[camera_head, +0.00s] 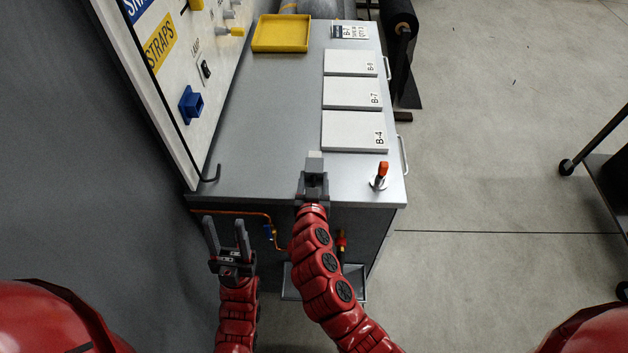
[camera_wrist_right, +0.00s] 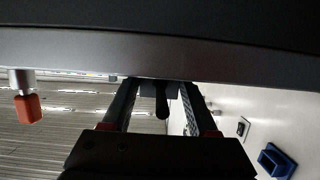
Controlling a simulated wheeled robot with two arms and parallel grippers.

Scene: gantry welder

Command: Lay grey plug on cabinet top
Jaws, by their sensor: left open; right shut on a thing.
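The grey plug (camera_head: 314,161) is between the fingers of my right gripper (camera_head: 314,178), which is shut on it at the near edge of the cabinet top (camera_head: 270,120). In the right wrist view, a dark piece (camera_wrist_right: 161,100) shows between the fingers, close to the cabinet's grey edge band (camera_wrist_right: 200,58). I cannot tell whether the plug touches the top. My left gripper (camera_head: 227,240) is open and empty, in front of the cabinet and left of the right arm.
A red-handled valve (camera_head: 382,172) stands at the top's near right corner. White plates (camera_head: 354,131) lie along the right side, and a yellow tray (camera_head: 281,33) at the back. A panel with a blue holder (camera_head: 191,104) rises on the left. The top's middle is clear.

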